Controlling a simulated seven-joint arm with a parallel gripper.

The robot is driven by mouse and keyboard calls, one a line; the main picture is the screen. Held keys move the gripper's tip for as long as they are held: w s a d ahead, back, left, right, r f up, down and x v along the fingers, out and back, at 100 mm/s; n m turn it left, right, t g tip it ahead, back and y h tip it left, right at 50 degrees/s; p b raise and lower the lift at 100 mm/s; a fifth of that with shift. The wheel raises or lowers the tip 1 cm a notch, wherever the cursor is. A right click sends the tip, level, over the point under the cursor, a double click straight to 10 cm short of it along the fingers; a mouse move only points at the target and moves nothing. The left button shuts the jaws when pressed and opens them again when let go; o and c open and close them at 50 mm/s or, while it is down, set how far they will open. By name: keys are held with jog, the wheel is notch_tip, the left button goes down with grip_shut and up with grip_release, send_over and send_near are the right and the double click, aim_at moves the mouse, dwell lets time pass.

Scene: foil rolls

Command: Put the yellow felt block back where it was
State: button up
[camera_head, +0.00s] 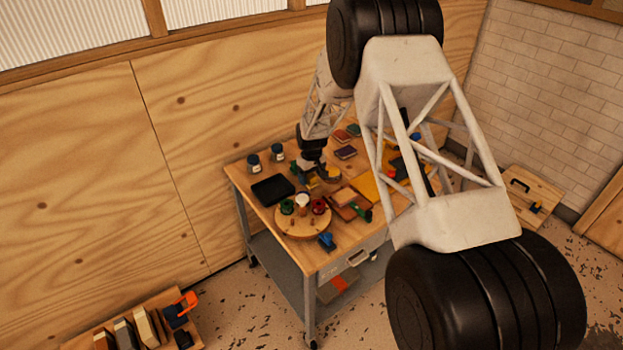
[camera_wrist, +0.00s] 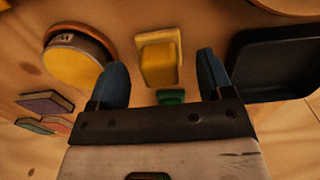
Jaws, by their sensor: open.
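The yellow felt block (camera_wrist: 160,60) rests on the wooden worktop. In the wrist view it shows between the two blue fingertips of my gripper (camera_wrist: 159,66), with clear gaps on both sides. My gripper is open and holds nothing. I cannot tell how far above the block the fingertips are. In the head view my gripper (camera_head: 312,170) is small, over the back part of the bench, and a small yellow patch below it (camera_head: 313,184) appears to be the block. A small green item (camera_wrist: 171,96) shows just below the block in the wrist view, partly hidden by my gripper.
A black tray (camera_wrist: 268,85) lies beside the right finger; a round yellow-topped item (camera_wrist: 75,66) is near the left finger. Several coloured pads (camera_wrist: 46,103) lie at lower left. In the head view, a round wooden board (camera_head: 303,227) with coloured pieces stands nearer the front edge.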

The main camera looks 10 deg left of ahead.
aim_at(313, 177)
notch_tip(313, 177, up, 11)
dwell(0.5)
dwell(0.6)
jog(key=s+d+r+m+t, duration=0.1)
jog(key=s+d+r+m, duration=0.1)
jog(key=s+d+r, duration=1)
jog(key=s+d+r+m, duration=0.2)
jog(key=s+d+r, duration=0.75)
jog(key=r, duration=0.45)
jog(key=s+d+r+m, duration=0.1)
jog(key=s+d, duration=0.5)
jog(key=s, duration=1.1)
jog(key=s+d+r+m+t, duration=0.1)
jog(key=s+d+m, duration=0.3)
jog(key=s, duration=1.3)
jog(key=shift+d+t, duration=0.3)
jog(key=shift+d, duration=0.75)
